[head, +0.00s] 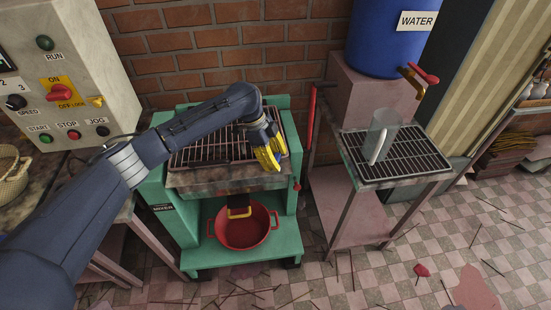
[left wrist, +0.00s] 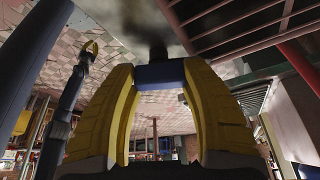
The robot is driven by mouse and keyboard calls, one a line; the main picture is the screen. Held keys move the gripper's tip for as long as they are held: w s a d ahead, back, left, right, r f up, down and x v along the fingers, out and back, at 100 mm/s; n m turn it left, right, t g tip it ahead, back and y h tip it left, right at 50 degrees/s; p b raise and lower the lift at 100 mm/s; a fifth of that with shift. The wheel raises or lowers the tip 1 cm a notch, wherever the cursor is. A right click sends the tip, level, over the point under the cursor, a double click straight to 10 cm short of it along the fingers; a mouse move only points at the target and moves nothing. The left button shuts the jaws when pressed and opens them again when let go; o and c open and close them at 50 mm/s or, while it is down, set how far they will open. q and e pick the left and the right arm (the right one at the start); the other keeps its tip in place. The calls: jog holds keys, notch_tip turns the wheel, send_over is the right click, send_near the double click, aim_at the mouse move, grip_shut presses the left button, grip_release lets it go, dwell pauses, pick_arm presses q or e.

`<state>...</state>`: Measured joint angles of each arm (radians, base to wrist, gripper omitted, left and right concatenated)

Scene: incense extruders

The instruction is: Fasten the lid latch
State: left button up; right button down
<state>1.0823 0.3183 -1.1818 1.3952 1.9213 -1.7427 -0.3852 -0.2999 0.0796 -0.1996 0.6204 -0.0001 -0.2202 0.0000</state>
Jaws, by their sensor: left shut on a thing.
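The green mixer (head: 178,235) stands against the brick wall with a barred grate lid (head: 205,152) lying flat over its top. My left gripper (head: 272,157) reaches over the lid's right front part, pointing down. In the left wrist view, its yellow fingers (left wrist: 158,88) are closed on a small dark blue-grey piece (left wrist: 160,74), probably the lid latch. A dark post stands beyond that piece. The head view does not show the latch clearly, as the gripper covers that spot.
A red lever (head: 311,115) stands at the mixer's right. A red basin (head: 243,232) sits on the shelf below. To the right, a clear jug (head: 381,140) stands on a grated stand under a blue water barrel (head: 388,38). The control box (head: 65,70) is at the left.

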pick_arm(q)
jog(key=shift+n+t, duration=1)
jog(key=shift+n, duration=1.5)
jog(key=o, duration=1.2)
jog(key=v, duration=1.2)
